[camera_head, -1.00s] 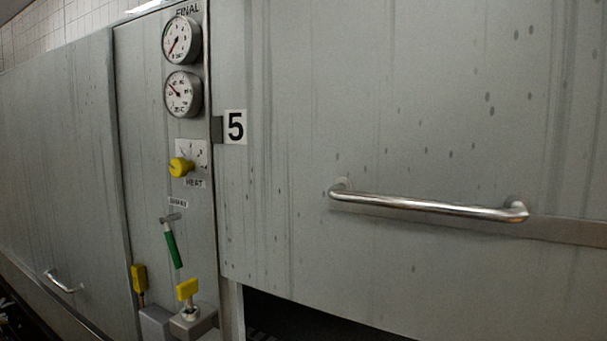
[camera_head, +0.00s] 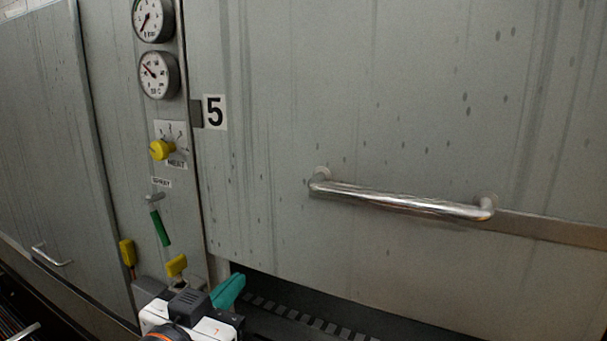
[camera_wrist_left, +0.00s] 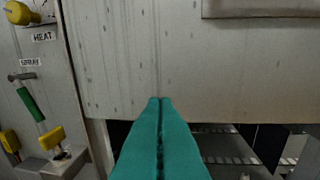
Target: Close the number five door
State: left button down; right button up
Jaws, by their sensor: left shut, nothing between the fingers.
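The number five door (camera_head: 400,120) is a large grey metal panel with a long steel handle (camera_head: 400,199) across its lower part. A "5" label (camera_head: 214,112) sits by its left edge. A dark gap shows below the door's lower edge, so it is not fully down. My left gripper (camera_head: 229,290) has teal fingers, shut and empty, in front of the gap at the door's lower left corner. In the left wrist view the fingers (camera_wrist_left: 160,104) point at the door's lower edge (camera_wrist_left: 230,109); I cannot tell whether they touch it. My right gripper is not in view.
Left of the door is a control panel with gauges (camera_head: 158,75), a yellow heat knob (camera_head: 161,149), a green lever (camera_head: 160,228) and yellow valve handles (camera_head: 177,265). Another grey door with a handle (camera_head: 52,256) is further left. Slotted dark racking (camera_head: 290,312) shows inside the gap.

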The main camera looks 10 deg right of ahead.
pick_arm(q)
jog(key=s+d+r+m+t+h, duration=0.1)
jog(key=s+d+r+m+h, duration=0.15)
jog(key=r, duration=0.45)
jog(key=s+d+r+m+h, duration=0.2)
jog(key=d+r+h, duration=0.1)
jog(key=r, duration=0.4)
jog(key=r+p+x, duration=0.2)
jog(key=p+x, duration=0.2)
jog(key=x, duration=0.5)
jog(key=shift+t, duration=0.3)
jog(key=f, duration=0.3)
jog(key=f+p, duration=0.1)
jog(key=shift+w+a+f, duration=0.25)
jog(key=shift+w+f, duration=0.05)
jog(key=shift+w, duration=0.05)
